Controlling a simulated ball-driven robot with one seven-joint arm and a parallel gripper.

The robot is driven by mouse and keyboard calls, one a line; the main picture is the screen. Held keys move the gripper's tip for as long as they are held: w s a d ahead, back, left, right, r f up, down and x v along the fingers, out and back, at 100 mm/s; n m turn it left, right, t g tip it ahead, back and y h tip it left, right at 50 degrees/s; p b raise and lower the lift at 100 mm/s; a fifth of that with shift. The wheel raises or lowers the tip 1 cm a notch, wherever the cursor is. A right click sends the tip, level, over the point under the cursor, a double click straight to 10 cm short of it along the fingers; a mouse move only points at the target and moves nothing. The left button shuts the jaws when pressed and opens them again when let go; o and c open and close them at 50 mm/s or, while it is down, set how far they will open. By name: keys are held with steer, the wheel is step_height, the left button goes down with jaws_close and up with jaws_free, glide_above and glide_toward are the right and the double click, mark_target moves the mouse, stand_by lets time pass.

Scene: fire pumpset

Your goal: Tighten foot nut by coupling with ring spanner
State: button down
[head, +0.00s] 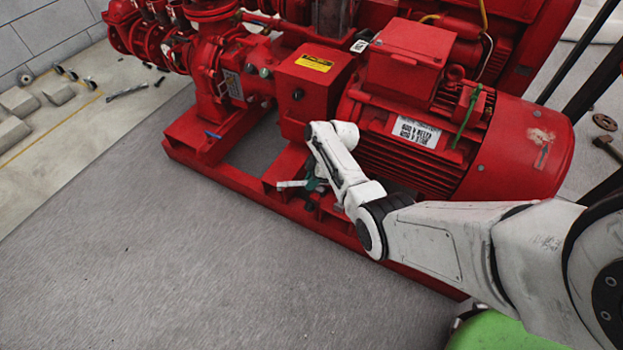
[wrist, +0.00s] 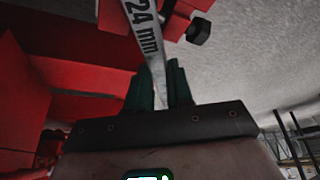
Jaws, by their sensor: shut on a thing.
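The ring spanner (wrist: 143,35) is a flat, pale metal bar marked "24 mm" in the wrist view. My gripper (wrist: 160,82) has dark green fingers shut on it. The spanner runs up out of the top of that view, so its far ring is hidden. In the head view my gripper (head: 316,182) is low at the red base frame, below the coupling guard (head: 312,80), and a pale end of the spanner (head: 291,184) sticks out to its left. A dark nut or bolt head (wrist: 199,31) shows on a red part, right of the spanner and apart from its visible length. I cannot tell which nut the ring is at.
The red motor (head: 450,130) stands close behind and right of my arm. The red base rail (head: 225,175) runs along the front of the pumpset. Grey floor (head: 190,270) in front is clear. Another tool (head: 127,91) lies far left on the pale floor.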

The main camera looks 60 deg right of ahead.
steer(key=shift+r+p, duration=2.4)
steer(key=shift+r, duration=0.2)
steer(key=shift+f, duration=0.1)
steer(key=shift+s+a+f+n+b, duration=0.15)
steer(key=shift+a+f+n+b, duration=0.05)
steer(key=shift+f+b, duration=0.35)
steer(key=shift+s+a+f+n+b, duration=0.1)
steer(key=shift+a+f+n+b, duration=0.1)
steer(key=shift+f+b, duration=0.3)
steer(key=shift+f, duration=0.1)
steer(key=shift+f+b, duration=1.15)
steer(key=shift+f, duration=0.2)
steer(key=shift+d, duration=0.1)
